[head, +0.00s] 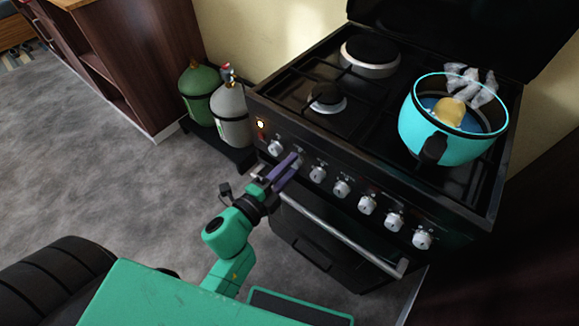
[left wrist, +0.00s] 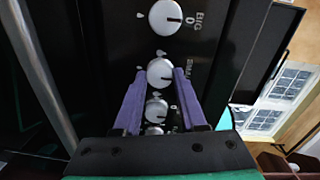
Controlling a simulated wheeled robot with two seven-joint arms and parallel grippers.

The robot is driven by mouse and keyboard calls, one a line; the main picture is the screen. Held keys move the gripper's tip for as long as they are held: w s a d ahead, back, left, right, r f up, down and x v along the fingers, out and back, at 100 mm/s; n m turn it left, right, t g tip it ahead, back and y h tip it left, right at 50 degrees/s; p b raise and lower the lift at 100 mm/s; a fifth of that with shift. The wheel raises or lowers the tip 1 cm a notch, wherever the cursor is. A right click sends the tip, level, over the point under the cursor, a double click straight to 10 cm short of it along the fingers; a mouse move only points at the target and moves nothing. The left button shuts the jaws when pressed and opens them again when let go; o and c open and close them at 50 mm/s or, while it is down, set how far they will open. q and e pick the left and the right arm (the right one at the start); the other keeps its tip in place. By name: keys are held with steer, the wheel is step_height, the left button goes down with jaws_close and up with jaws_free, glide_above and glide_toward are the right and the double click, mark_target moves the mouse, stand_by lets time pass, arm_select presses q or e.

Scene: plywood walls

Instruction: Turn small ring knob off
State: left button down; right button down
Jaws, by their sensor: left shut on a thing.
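The small ring knob (left wrist: 160,72) is white and round with a dark pointer line, beside a partly covered label that seems to read SMALL. My left gripper (left wrist: 158,82) has its two purple fingers on either side of it, shut on it. The exact pointer angle is hard to read. In the head view my left gripper (head: 293,162) reaches the second knob from the left on the stove's front panel, and its fingers hide most of it. The BIG knob (left wrist: 166,17) is beside it, its pointer towards the 0 mark. My right gripper is not in view.
The black stove (head: 430,205) has several more white knobs (head: 367,205) to the right and an oven handle (head: 340,235) below. A turquoise pot (head: 430,125) with yellow food stands on the hob. Green (head: 198,90) and grey (head: 230,105) gas cylinders stand left. Floor at left is clear.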

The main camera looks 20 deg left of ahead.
arm_select(q)
steer(key=shift+c, duration=2.3)
jaws_free()
steer(key=shift+s+a+f, duration=0.1)
steer(key=shift+s+a, duration=0.1)
steer(key=shift+s, duration=0.3)
steer(key=p+v, duration=0.1)
steer(key=v, duration=1.2)
steer(key=shift+s+r+p, duration=0.2)
steer(key=shift+s+p, duration=0.05)
steer(key=shift+p, duration=0.15)
